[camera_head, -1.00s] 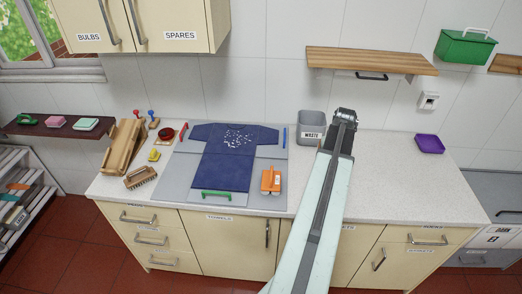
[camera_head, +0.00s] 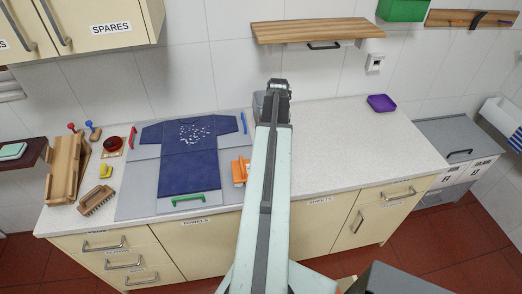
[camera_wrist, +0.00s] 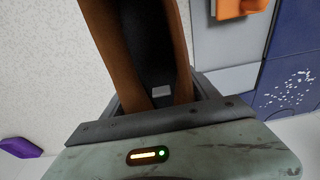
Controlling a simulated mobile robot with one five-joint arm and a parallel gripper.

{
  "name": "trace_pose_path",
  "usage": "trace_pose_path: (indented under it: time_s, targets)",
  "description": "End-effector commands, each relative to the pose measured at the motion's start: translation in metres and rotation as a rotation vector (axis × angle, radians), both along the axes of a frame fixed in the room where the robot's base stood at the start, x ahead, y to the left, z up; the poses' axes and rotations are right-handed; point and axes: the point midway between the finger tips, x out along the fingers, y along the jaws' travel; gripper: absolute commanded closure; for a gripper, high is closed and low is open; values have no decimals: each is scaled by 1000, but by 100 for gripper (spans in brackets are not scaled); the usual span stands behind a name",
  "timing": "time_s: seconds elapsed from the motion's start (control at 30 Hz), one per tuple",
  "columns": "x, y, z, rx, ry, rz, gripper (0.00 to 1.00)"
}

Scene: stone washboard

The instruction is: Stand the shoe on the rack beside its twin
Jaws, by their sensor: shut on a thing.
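My gripper (camera_head: 277,88) is above the worktop, in front of the wall, and its jaws are hidden behind my arm in the head view. A small pale grey patch shows in the hollow. I cannot make out a twin shoe or a shoe rack in either view.
The worktop (camera_head: 330,140) is clear right of my arm, up to a purple tray (camera_head: 381,103). A wooden shelf (camera_head: 310,31) hangs above. A grey cabinet (camera_head: 450,145) stands right.

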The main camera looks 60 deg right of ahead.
Motion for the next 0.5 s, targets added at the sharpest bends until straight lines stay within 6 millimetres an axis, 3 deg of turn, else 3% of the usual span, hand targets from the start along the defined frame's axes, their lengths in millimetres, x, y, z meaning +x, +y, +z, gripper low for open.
trace_pose_path:
  time_s: [0.03, 0.1, 0.37, 0.5]
  targets:
    - [0, 0, -23, 0, 0, 0, 94]
    - [0, 0, -38, 0, 0, 1, 94]
    - [1, 0, -48, 0, 0, 1, 94]
    - [1, 1, -73, 0, 0, 1, 94]
